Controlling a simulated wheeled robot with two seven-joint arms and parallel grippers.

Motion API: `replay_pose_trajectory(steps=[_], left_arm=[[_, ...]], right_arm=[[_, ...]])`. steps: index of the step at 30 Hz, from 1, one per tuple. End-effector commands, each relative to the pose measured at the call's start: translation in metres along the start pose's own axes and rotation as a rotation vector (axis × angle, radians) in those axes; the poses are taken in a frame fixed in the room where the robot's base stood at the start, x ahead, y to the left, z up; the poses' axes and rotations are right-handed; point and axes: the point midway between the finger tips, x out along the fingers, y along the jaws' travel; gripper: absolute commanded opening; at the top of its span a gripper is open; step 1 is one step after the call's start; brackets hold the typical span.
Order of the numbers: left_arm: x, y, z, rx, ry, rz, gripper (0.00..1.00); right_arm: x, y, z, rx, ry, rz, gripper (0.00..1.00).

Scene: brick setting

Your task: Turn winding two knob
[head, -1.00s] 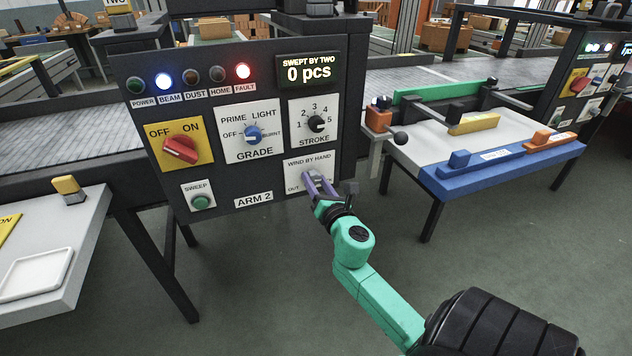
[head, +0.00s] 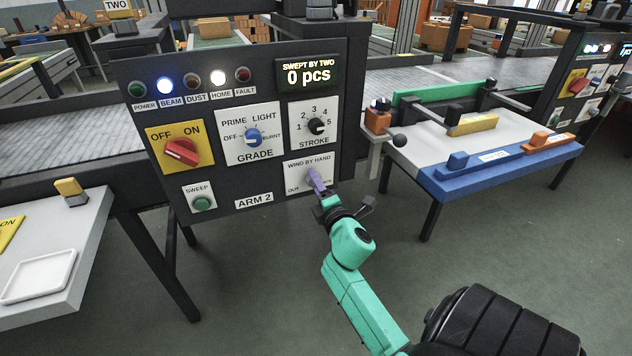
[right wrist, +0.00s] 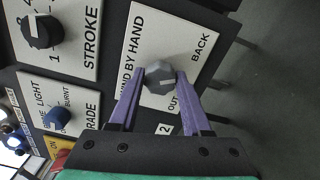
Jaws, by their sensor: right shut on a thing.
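The winding knob (right wrist: 159,78) is a grey faceted knob on the white WIND BY HAND plate (head: 294,171), low on the right of the ARM 2 panel. The plate also carries the words OUT and BACK. My right gripper (head: 314,176) has purple fingers and is at this knob; in the head view they cover it. In the right wrist view my right gripper (right wrist: 160,82) is shut on the knob, one finger on each side. The knob's pale mark points toward the BACK side in that view. My left gripper is not in view.
The dark panel (head: 262,200) also has a red OFF/ON switch (head: 181,152), a blue GRADE knob (head: 253,136), a black STROKE knob (head: 316,126) and a green SWEEP button (head: 202,203). A display reads 0 pcs. A table with a blue rail (head: 500,170) stands to the right.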

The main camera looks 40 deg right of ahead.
Motion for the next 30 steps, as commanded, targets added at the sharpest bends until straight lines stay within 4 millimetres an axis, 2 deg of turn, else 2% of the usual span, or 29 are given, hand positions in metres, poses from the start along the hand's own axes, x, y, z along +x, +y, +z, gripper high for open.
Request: replay_pose_trajectory(steps=[12, 21, 30], left_arm=[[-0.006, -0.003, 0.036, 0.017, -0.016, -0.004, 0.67], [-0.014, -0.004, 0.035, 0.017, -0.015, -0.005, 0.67], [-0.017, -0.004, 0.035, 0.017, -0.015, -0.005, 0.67]], right_arm=[[0.0, 0.003, 0.0, 0.383, 0.001, 0.002, 0.0], [0.001, 0.003, 0.0, 0.573, 0.001, 0.004, 0.0], [0.001, 0.002, 0.0, 0.653, 0.002, 0.005, 0.0]])
